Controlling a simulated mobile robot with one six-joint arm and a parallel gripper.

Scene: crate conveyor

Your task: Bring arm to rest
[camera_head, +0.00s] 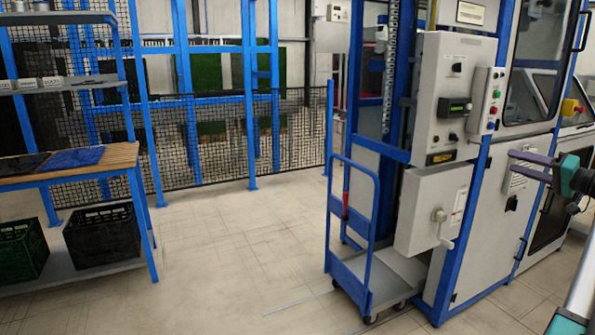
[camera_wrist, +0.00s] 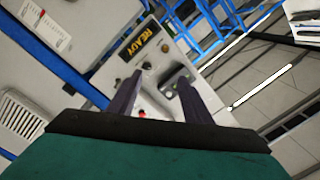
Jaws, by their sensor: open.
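My gripper (camera_head: 529,165) shows at the right edge of the head view, with its dark fingers pointing left toward the grey machine cabinet (camera_head: 440,85). In the wrist view my gripper (camera_wrist: 158,85) is open, its two dark fingers apart with nothing between them. Beyond the fingers is a panel with a display reading READY (camera_wrist: 143,44), a knob and a small red button. I cannot tell the exact distance from the fingertips to the panel.
A blue cart (camera_head: 350,275) stands before the machine. On the left, a blue-framed workbench (camera_head: 110,155) has a dark crate (camera_head: 102,235) and a green crate (camera_head: 22,250) below. A black mesh fence (camera_head: 215,150) closes the back. The middle floor is clear.

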